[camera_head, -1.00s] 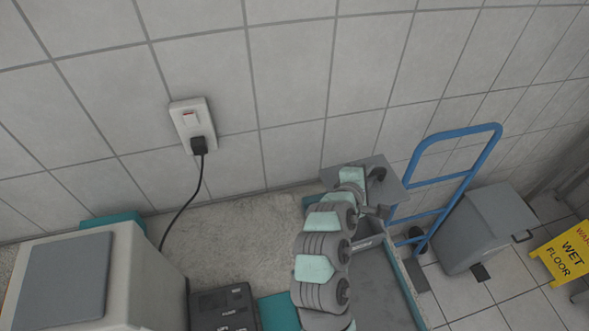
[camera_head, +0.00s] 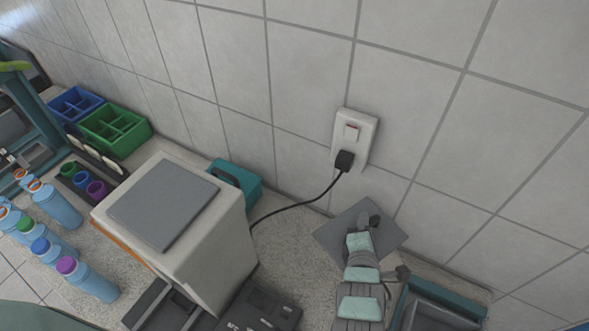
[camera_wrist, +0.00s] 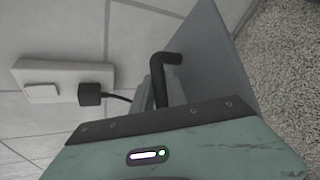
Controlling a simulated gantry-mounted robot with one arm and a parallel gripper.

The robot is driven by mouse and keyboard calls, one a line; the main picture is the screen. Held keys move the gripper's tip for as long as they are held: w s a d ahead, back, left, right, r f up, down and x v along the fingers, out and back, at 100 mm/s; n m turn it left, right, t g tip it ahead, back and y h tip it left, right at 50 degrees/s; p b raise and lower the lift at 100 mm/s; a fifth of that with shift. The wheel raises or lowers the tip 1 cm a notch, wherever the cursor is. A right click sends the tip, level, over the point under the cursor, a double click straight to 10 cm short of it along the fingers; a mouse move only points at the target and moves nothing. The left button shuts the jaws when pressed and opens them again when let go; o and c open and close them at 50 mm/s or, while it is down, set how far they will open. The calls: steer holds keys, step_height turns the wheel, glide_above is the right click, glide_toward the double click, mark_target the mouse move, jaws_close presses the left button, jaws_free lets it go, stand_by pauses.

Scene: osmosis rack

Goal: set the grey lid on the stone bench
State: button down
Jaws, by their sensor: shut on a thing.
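The grey lid (camera_head: 335,237) is a flat square plate with a dark handle. My gripper (camera_head: 373,222) is shut on that handle, with the plate at its far end near the wall. The stone bench (camera_head: 282,237) is a speckled, pale surface under and left of the lid. It also shows at the right in the wrist view (camera_wrist: 290,80). I cannot tell the gap between lid and bench.
A white box with a grey top (camera_head: 165,205) stands left, a teal case (camera_head: 238,187) behind it. A black cord runs from the wall socket (camera_head: 354,140) past the lid. A dark device (camera_head: 262,308) is in front; a teal-rimmed tray (camera_head: 445,300) is right. Bare bench lies between box and lid.

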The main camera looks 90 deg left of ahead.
steer(key=shift+s+a+f+n+g, duration=0.1)
steer(key=shift+s+a+n+g, duration=0.05)
steer(key=shift+s, duration=0.25)
steer(key=shift+s+a+f+n+g, duration=0.1)
steer(key=shift+s+a+n+g, duration=0.05)
steer(key=shift+s, duration=0.25)
steer(key=shift+f+b, duration=4.3)
steer(key=shift+f, duration=5.65)
steer(key=shift+f+b, duration=0.2)
steer(key=shift+b, duration=0.1)
steer(key=c, duration=1.3)
jaws_free()
steer(key=shift+r, duration=0.1)
